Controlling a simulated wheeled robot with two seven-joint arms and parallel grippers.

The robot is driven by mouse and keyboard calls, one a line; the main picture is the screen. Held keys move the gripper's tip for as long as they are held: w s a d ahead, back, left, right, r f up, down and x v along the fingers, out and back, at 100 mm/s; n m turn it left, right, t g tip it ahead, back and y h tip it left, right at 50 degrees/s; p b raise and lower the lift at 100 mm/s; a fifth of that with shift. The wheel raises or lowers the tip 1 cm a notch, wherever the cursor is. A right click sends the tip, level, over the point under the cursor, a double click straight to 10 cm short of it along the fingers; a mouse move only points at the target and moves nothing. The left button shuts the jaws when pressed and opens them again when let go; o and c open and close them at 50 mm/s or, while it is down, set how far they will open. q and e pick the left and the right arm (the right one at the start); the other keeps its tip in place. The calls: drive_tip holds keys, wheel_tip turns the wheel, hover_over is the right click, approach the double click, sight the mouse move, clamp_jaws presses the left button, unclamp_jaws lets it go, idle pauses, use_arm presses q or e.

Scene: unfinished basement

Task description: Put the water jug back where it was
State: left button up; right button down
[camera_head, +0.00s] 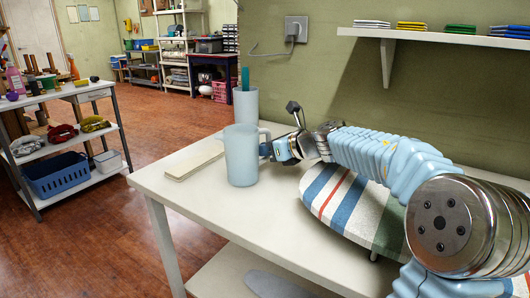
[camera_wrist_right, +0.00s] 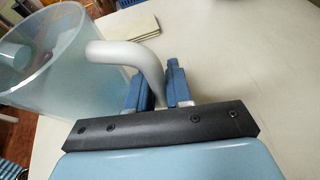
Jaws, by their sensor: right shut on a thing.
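The water jug (camera_head: 241,156) is a pale blue, translucent vessel, upright at the left part of the white table (camera_head: 240,215). In the wrist view the jug (camera_wrist_right: 45,65) is at the left, with its pale curved handle (camera_wrist_right: 118,52) towards me. My right gripper (camera_head: 267,150) is at the jug's right side. Its blue fingers in the wrist view (camera_wrist_right: 158,88) are shut on the handle, one on each side. The jug's base looks to be at the tabletop; a small gap cannot be ruled out. My left gripper is not in view.
A pale container (camera_head: 245,103) with a teal stick stands just behind the jug. A flat beige board (camera_head: 194,163) lies to its left. A striped ironing board (camera_head: 340,205) lies under my right arm. A wall shelf (camera_head: 440,37) is above. The table's front is clear.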

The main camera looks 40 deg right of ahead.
drive_tip(key=c, duration=1)
unclamp_jaws()
drive_tip(key=shift+f, duration=0.1)
drive_tip(key=shift+c, duration=0.2)
drive_tip(key=shift+r, duration=0.2)
drive_tip(key=v, duration=1.2)
drive_tip(key=shift+f, duration=0.15)
drive_tip(key=shift+s, duration=0.1)
